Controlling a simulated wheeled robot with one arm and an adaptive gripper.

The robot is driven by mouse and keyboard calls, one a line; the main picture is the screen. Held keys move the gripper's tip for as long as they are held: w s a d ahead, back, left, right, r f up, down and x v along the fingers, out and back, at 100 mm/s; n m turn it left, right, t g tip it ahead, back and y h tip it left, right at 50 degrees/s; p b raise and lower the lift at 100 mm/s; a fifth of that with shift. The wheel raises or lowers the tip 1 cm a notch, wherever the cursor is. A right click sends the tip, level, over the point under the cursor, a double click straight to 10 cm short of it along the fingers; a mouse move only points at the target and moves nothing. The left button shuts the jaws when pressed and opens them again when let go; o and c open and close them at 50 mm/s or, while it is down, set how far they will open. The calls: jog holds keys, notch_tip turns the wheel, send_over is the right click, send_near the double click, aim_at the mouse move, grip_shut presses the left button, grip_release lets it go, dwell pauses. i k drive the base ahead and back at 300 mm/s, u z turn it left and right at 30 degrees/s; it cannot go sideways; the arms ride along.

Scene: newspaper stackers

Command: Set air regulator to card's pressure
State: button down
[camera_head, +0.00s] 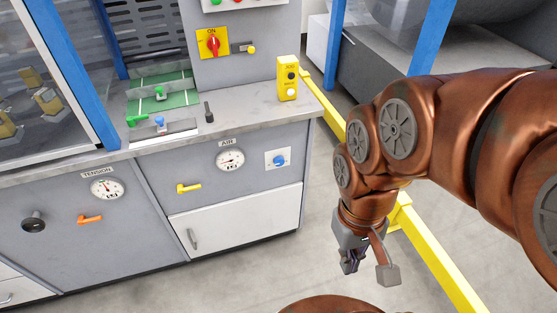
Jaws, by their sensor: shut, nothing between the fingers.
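The AIR gauge (231,160), round and white-faced, is on the grey cabinet front under the counter; its reading is too small to tell. A blue knob (279,160) on a white square plate sits to its right. A yellow lever (188,188) sits below left of the gauge, lying roughly level. I cannot make out a card with a pressure on it. My gripper (351,266) points down over the floor, right of the cabinet and apart from the knob. It is shut and empty.
Left is a TENSION gauge (107,189) with an orange lever (89,219) and black knob (33,225). On the counter are a yellow button box (288,78) and green-handled parts. A yellow rail (432,246) runs along the floor behind my arm. Floor before the white door (237,221) is clear.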

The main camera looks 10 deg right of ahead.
aim_at(278, 161)
jog(key=z, duration=1)
jog(key=k, duration=1.05)
jog(key=u, duration=1.3)
jog(key=i, duration=0.5)
jog(key=u, duration=0.05)
